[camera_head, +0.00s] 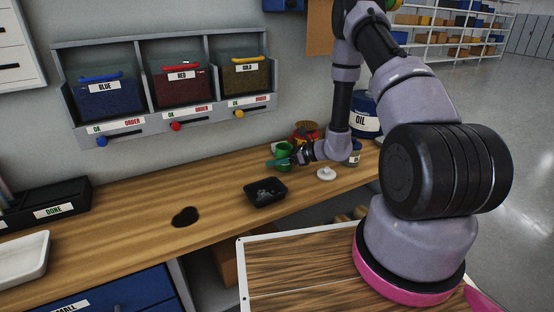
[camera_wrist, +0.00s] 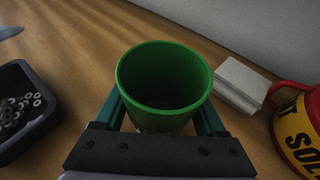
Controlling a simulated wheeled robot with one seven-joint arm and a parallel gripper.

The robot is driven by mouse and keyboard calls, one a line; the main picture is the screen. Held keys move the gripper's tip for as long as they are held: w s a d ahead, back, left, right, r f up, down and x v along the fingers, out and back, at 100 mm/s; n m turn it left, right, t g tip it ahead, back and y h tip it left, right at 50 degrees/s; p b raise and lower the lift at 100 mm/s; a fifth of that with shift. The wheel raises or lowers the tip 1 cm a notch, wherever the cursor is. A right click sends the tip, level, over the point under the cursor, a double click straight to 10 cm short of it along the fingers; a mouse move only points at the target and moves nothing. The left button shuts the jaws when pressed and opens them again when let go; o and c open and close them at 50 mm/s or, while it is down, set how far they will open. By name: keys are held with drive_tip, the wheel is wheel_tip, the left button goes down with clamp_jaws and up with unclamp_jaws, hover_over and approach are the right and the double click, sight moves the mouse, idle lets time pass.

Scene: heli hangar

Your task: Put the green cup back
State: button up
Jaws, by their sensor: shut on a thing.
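The green cup (camera_head: 285,149) is at the back of the wooden bench (camera_head: 130,225), near the wall. My gripper (camera_head: 281,161) is shut on it, with its teal fingers on either side. In the wrist view the green cup (camera_wrist: 165,80) sits between the two fingers of my gripper (camera_wrist: 163,118), its open mouth facing the camera and its inside looking empty. I cannot tell whether its base touches the bench.
A black tray of metal rings (camera_head: 266,192) is in front of the cup; a white lid-like piece (camera_head: 326,174) lies to the right. A pale block (camera_wrist: 240,84) and a red-yellow can (camera_wrist: 301,128) are right of the cup.

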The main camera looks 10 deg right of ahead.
drive_tip(key=shift+f, duration=0.15)
drive_tip(key=o, duration=1.5)
drive_tip(key=shift+r, duration=0.2)
drive_tip(key=v, duration=1.2)
drive_tip(key=shift+f, duration=0.1)
drive_tip(key=s+a+r+n+g, duration=0.2)
drive_tip(key=s+r+n, duration=0.15)
drive_tip(key=r, duration=0.35)
drive_tip(key=s+a+r+n+g+h, duration=0.1)
drive_tip(key=s+a+r+n+g, duration=0.2)
drive_tip(key=r, duration=0.5)
drive_tip(key=s+a+r+n, duration=0.2)
drive_tip(key=s+r+n, duration=0.1)
drive_tip(key=r+n, duration=0.3)
drive_tip(key=s+d+r+n+t+h, duration=0.1)
drive_tip(key=s+d+r+n+h, duration=0.1)
drive_tip(key=s+r, duration=0.3)
drive_tip(key=s+d+r+n+t+h, duration=0.2)
drive_tip(key=s+r+n+h, duration=0.1)
drive_tip(key=r, duration=0.3)
drive_tip(key=s+d+r+n+t+h, duration=0.2)
drive_tip(key=s+r+n+h, duration=0.1)
drive_tip(key=s+r, duration=0.3)
drive_tip(key=shift+s+d+r, duration=0.1)
drive_tip(key=shift+s, duration=0.2)
